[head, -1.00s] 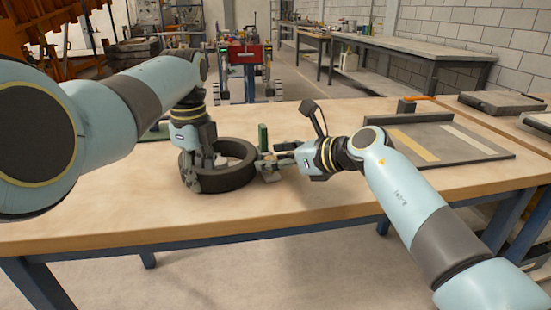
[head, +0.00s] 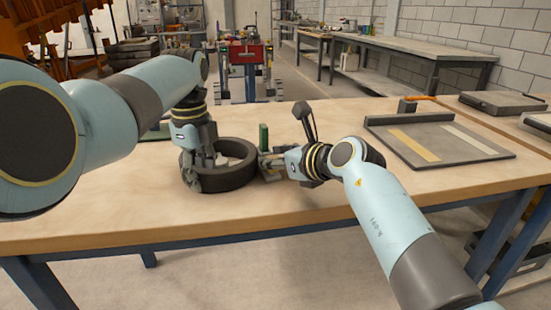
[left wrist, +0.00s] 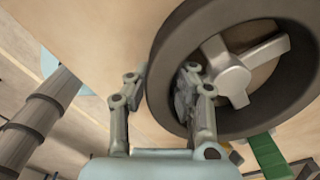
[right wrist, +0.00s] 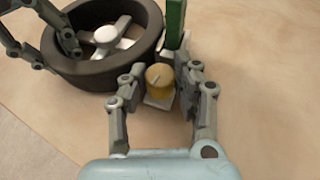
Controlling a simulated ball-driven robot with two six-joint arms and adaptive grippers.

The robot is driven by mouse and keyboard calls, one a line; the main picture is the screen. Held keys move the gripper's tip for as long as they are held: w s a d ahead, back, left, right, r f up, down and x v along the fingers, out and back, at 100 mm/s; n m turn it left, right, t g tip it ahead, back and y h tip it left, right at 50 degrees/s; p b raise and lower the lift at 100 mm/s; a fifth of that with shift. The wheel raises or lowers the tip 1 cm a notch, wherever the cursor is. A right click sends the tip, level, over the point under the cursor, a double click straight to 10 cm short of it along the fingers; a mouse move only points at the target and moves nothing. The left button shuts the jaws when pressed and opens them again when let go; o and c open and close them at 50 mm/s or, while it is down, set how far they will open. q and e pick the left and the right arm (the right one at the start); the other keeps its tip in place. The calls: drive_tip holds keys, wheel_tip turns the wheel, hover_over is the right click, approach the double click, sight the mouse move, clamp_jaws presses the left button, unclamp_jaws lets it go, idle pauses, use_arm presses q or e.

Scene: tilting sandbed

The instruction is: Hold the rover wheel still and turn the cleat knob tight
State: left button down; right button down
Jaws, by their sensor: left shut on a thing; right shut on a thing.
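The rover wheel (head: 238,181), a dark ring with a pale spoked hub, lies flat on the table. My left gripper (head: 192,172) is shut on its near left rim. In the left wrist view the fingers (left wrist: 163,85) straddle the rim (left wrist: 165,62). The cleat knob (right wrist: 159,79) is a yellow-brown cylinder on a small pale block beside the wheel. My right gripper (right wrist: 158,82) is shut on the knob, with a finger on either side. In the head view my right gripper (head: 268,165) largely hides the knob.
A green upright piece (head: 263,137) stands between the wheel and my right gripper. A grey board (head: 480,146) with yellow and white strips lies at the right. The table (head: 120,215) is clear in front and at the left.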

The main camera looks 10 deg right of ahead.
drive_tip(key=c, duration=1)
unclamp_jaws()
drive_tip(key=v, duration=1.2)
drive_tip(key=shift+f, duration=0.1)
